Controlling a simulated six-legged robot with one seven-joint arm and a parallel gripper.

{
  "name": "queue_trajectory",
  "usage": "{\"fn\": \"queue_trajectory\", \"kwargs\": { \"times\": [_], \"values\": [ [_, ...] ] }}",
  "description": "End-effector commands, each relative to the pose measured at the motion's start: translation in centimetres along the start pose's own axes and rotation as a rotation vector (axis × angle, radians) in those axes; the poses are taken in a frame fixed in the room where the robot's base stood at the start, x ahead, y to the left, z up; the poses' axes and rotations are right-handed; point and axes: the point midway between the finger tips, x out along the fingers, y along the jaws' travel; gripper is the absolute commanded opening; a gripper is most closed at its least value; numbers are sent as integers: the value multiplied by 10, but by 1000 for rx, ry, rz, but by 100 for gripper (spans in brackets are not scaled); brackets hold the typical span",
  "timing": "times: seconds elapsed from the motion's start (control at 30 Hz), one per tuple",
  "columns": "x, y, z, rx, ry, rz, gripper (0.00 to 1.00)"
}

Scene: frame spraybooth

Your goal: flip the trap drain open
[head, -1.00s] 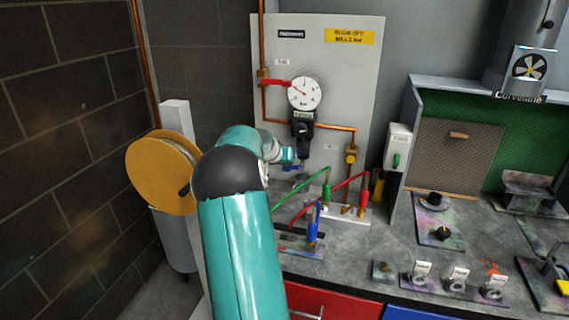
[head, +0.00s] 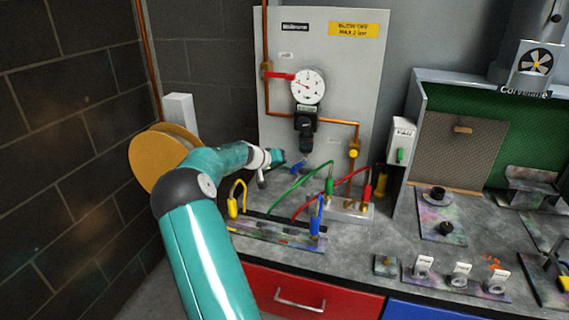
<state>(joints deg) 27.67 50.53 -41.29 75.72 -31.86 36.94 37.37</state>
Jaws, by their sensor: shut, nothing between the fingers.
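The trap (head: 305,133) is the dark unit with a black body below the round pressure gauge, on the grey panel. A small blue lever (head: 297,167) shows just under it, tilted; it looks like the trap drain's handle, but its exact position is too small to tell. My gripper (head: 280,157) is at the end of my teal arm, just left of the trap's lower end and close to the blue lever. It is shut and empty. I cannot tell whether it touches the lever. Part of the area behind my wrist is hidden.
The red-handled valve (head: 280,76) and pressure gauge (head: 308,87) sit above. A yellow reel (head: 157,163) is left.

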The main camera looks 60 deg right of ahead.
Motion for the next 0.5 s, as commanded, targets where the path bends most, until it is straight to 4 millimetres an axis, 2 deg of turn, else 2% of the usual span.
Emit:
{"fn": "queue_trajectory", "kwargs": {
  "times": [0.5],
  "values": [
    [17, -9, 18, -6, -1, 5, 0]
  ]
}}
